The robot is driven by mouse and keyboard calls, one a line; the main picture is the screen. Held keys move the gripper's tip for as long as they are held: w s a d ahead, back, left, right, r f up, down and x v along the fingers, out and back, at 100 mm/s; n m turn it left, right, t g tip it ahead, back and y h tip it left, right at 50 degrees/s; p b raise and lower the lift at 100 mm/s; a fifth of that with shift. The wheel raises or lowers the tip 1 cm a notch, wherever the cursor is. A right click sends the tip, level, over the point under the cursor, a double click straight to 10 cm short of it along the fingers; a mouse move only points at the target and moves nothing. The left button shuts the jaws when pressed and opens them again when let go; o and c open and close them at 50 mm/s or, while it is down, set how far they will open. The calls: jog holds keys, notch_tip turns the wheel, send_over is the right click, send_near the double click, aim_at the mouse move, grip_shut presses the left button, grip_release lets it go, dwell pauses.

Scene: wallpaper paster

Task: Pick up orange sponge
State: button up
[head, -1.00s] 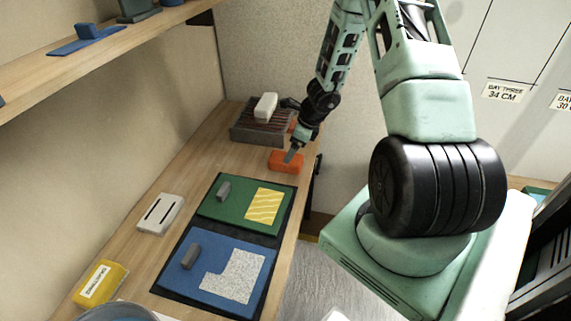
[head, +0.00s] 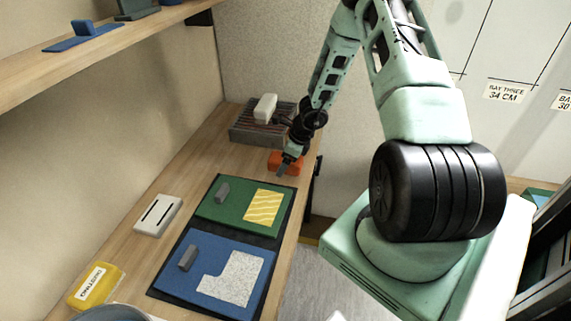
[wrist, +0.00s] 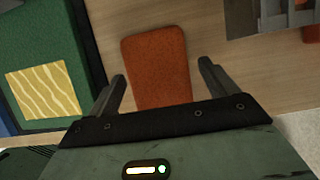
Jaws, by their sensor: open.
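The orange sponge (head: 289,168) lies flat on the wooden bench beyond the green board, partly hidden behind my gripper (head: 283,168) in the head view. In the wrist view the sponge (wrist: 158,68) shows as a rounded orange-red block on the wood. My gripper (wrist: 161,88) is open there, with one finger on each side of the near part of the sponge. A gap shows between each finger and the sponge. I cannot tell how high the fingertips are above the bench.
A ribbed grey rack (head: 258,131) with a white block (head: 265,107) on it stands behind the sponge. A green board (head: 218,208) and a blue board (head: 208,258) lie nearer. A white slotted piece (head: 158,214) and a yellow block (head: 95,287) lie left.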

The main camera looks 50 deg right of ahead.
jog(key=shift+f+b, duration=0.25)
jog(key=shift+b, duration=0.05)
dwell(0.5)
jog(key=c, duration=1.1)
